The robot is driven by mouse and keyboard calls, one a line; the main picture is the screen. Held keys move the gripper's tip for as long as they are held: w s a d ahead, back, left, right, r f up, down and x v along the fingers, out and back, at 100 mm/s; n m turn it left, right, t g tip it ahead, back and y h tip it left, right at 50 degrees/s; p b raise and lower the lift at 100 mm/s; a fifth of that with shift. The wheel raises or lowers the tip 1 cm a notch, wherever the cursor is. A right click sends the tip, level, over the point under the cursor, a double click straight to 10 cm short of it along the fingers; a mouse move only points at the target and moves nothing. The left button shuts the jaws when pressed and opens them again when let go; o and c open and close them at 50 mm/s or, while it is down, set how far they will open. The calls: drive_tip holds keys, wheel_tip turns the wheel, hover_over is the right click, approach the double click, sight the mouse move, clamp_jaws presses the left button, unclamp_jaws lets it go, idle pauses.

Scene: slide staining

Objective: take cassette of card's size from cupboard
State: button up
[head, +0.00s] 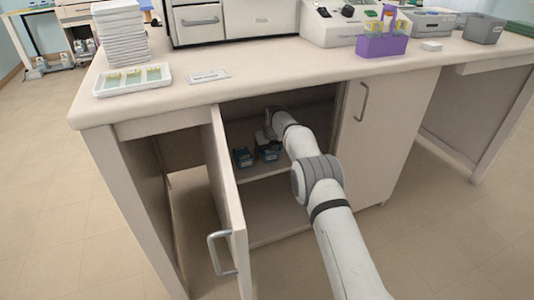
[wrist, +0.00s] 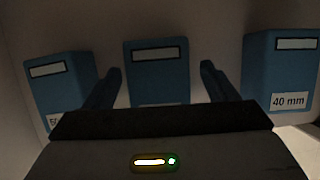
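Several blue cassettes stand on the shelf inside the open cupboard (head: 262,205). The head view shows a left cassette (head: 243,158) and another (head: 268,154) beside it. In the wrist view, a left cassette (wrist: 62,85) has a mostly hidden label, a middle cassette (wrist: 157,72) has its label hidden, and a right cassette (wrist: 282,70) reads "40 mm". My gripper (wrist: 160,76) is open, with one fingertip on each side of the middle cassette's picture; I cannot tell whether they touch it. A small white card (head: 207,76) lies on the counter, its print too small to read.
The left cupboard door (head: 226,195) stands open beside my arm; the right door (head: 385,120) is shut. The counter (head: 290,85) overhangs the opening. On it are a slide tray (head: 132,92), stacked white trays (head: 121,35) and a purple rack (head: 382,46).

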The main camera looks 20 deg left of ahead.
drive_tip(key=c, duration=1.1)
drive_tip(key=shift+c, duration=0.2)
drive_tip(key=shift+a+r, duration=0.1)
drive_tip(key=shift+r, duration=0.05)
